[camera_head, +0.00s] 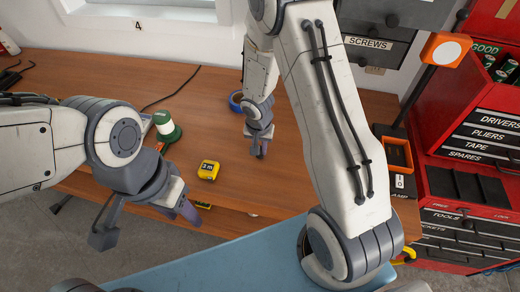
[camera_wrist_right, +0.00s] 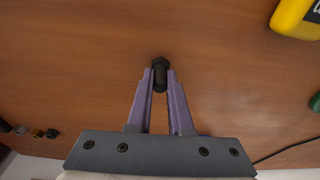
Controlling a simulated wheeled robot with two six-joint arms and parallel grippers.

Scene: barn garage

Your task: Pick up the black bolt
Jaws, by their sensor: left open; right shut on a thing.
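The black bolt (camera_wrist_right: 160,73) shows in the right wrist view, with its hex head beyond the fingertips. My right gripper (camera_wrist_right: 160,82) is shut on it, a purple finger on either side. In the head view my right gripper (camera_head: 260,150) points down at the wooden bench (camera_head: 318,115), right of the yellow tape measure; the bolt cannot be made out there. I cannot tell whether the bolt touches the bench. My left gripper (camera_head: 147,225) is open and empty, at the front edge of the bench.
The yellow tape measure (camera_head: 208,170) lies between my grippers. A green and white spool (camera_head: 166,126) stands behind my left arm. An orange bin (camera_head: 397,153) and red tool cabinet (camera_head: 465,135) are at right.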

